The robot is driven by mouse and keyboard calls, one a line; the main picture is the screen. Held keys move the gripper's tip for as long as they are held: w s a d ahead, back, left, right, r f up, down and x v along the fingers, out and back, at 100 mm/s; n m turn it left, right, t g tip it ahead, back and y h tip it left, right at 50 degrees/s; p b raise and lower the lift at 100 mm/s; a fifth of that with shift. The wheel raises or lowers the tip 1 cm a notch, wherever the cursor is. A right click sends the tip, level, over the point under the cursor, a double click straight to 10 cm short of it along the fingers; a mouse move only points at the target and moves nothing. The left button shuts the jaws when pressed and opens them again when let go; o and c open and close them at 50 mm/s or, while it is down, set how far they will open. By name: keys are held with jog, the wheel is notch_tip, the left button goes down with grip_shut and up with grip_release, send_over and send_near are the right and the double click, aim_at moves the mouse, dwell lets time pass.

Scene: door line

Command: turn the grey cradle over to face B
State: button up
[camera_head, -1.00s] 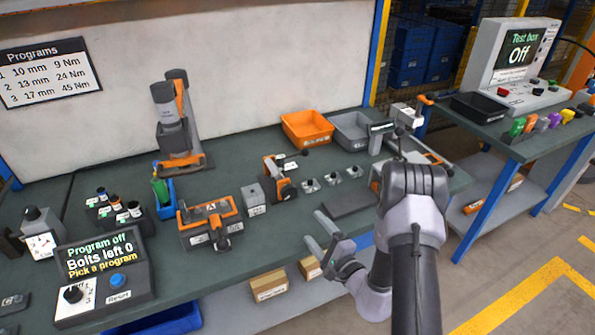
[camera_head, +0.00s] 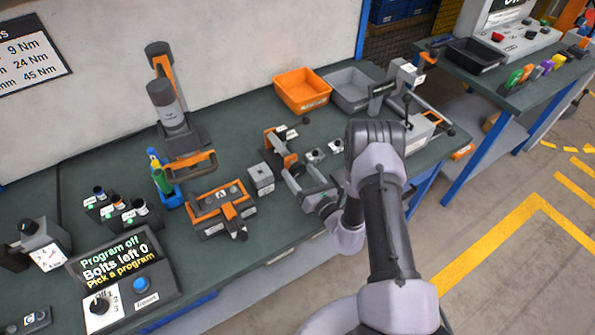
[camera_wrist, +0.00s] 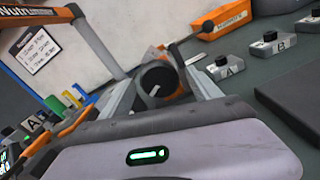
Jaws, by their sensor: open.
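The cradle (camera_head: 208,214) is a grey and orange frame lying on the bench left of my arm, with a label A on its upper side.
An orange and grey clamp-like device (camera_head: 280,146) stands close behind my gripper. Small grey holders (camera_head: 312,156) are to its right. An orange bin (camera_head: 303,92) and a grey bin (camera_head: 350,92) stand at the back. A nutrunner stand (camera_head: 180,130) is behind the cradle; a control box (camera_head: 122,280) is front left.

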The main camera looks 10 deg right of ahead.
jog(key=shift+x, duration=0.95)
jog(key=c, duration=1.4)
jog(key=shift+o, duration=0.2)
jog(key=shift+n, duration=0.4)
jog(key=n+b, duration=0.2)
jog(key=n, duration=0.3)
jog(key=shift+f+n+b, duration=0.1)
jog(key=shift+n+b, duration=0.2)
jog(key=shift+b, duration=0.1)
jog(key=n+b, duration=0.2)
jog(key=n, duration=0.3)
jog(key=shift+d+n+b, duration=0.1)
jog(key=shift+n+b, duration=0.2)
jog(key=shift+b, duration=0.1)
jog(key=shift+n, duration=0.3)
